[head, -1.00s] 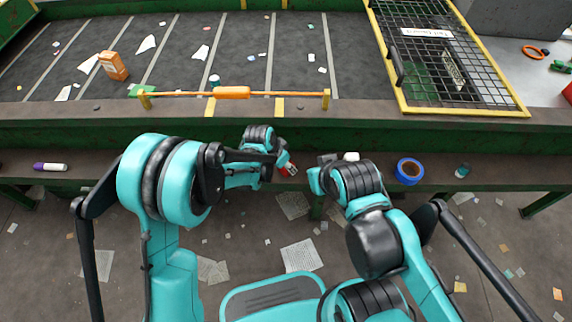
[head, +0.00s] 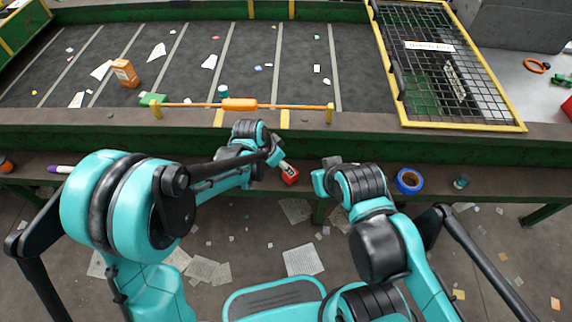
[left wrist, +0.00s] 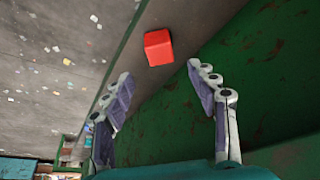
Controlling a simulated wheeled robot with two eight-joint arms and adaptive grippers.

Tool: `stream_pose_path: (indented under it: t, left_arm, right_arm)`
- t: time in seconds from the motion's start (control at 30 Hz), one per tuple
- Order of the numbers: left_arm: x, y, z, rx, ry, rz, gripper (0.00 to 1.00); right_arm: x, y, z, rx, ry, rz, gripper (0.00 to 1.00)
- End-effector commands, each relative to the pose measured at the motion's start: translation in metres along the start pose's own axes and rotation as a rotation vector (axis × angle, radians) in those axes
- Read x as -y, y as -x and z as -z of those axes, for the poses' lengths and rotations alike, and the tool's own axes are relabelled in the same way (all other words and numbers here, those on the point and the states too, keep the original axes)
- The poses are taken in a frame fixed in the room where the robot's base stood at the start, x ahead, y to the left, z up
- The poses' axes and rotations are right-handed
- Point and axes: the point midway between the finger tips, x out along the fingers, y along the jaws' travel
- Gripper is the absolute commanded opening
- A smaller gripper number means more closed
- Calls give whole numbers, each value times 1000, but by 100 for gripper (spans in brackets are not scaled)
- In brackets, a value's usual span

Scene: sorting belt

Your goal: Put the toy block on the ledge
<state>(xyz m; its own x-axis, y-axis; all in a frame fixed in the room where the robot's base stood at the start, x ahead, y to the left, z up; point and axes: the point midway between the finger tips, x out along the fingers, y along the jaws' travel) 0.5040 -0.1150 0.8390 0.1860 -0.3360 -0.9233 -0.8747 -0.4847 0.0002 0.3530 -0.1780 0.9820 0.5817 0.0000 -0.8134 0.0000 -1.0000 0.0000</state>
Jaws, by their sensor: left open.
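The toy block is a plain red block (left wrist: 158,47) in the left wrist view, lying on the brown-grey ledge (left wrist: 118,62) close to its edge by the green wall. In the head view the red block (head: 290,175) shows on the front ledge (head: 385,160), just beyond the left gripper and partly covered by it. My left gripper (left wrist: 160,72) is open and empty, its two fingers apart with the block just past the tips and between their lines; it also shows in the head view (head: 281,163). My right gripper (head: 330,163) is mostly hidden behind its own wrist.
Blue tape (head: 409,181), a small teal-capped bottle (head: 461,182) and a purple-tipped marker (head: 60,169) lie on the ledge. Behind are the belt (head: 190,50), an orange bar (head: 239,104) and a yellow-framed mesh cover (head: 515,127). Papers litter the floor.

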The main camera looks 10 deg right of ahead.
Motion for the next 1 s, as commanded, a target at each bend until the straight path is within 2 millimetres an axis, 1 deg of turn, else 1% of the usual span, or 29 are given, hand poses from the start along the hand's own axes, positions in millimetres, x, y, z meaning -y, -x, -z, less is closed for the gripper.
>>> stream_pose_path:
  t: [0.03, 0.1, 0.37, 0.47, 0.57, 0.67, 0.7, 0.77, 0.8, 0.87, 0.9, 0.97, 1.0]
  left_arm:
    - [0, 8, 0, 0, 1, 0, 58]
    - [0, 13, 0, 0, 0, 0, 58]
    - [0, 17, -1, 0, 1, 1, 58]
    - [5, 29, -6, -2, 28, 16, 58]
    - [16, 60, -19, -11, 102, 56, 58]
    - [28, 104, -44, -27, 219, 119, 58]
    - [32, 123, -57, -35, 272, 146, 58]
    - [36, 148, -76, -48, 349, 189, 58]
    - [38, 164, -89, -58, 401, 217, 58]
    - [38, 186, -110, -73, 476, 259, 58]
    - [38, 199, -125, -85, 526, 286, 58]
    - [35, 217, -147, -102, 600, 328, 58]
    - [33, 227, -161, -115, 648, 354, 58]
  right_arm:
    - [0, 3, 2, 0, 0, 0, 0]
    - [0, 4, 3, 0, 0, 0, 0]
    - [0, 4, 3, 0, 0, 0, 0]
    - [0, 4, 3, 0, 0, 0, 0]
    - [0, 5, 3, 0, 0, 0, 0]
    - [0, 5, 3, 0, 0, 0, 0]
    - [0, 5, 3, 0, 0, 0, 0]
    - [0, 5, 3, 0, 0, 0, 0]
    - [0, 5, 3, 0, 0, 0, 0]
    - [0, 5, 3, 0, 0, 0, 0]
    - [0, 5, 3, 0, 0, 0, 0]
    - [0, 5, 3, 0, 0, 0, 0]
    - [0, 5, 3, 0, 0, 0, 0]
